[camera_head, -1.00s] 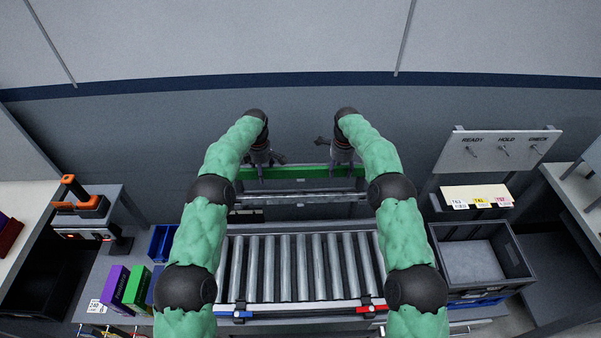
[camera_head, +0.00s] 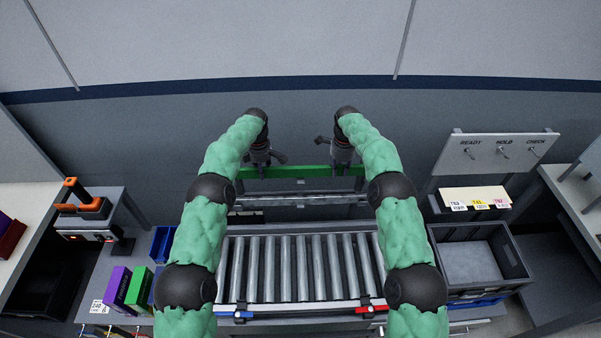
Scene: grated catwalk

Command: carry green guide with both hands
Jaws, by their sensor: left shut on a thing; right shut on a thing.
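The green guide (camera_head: 300,172) is a long, level green bar beyond the far end of the roller conveyor. My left gripper (camera_head: 262,168) is shut on the guide near its left end. My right gripper (camera_head: 342,168) is shut on it near its right end. Both fingertips are small and partly hidden by my arms. I cannot tell if the guide rests on anything beneath it.
A grey crate (camera_head: 472,262) stands right, below a switch panel (camera_head: 503,150).

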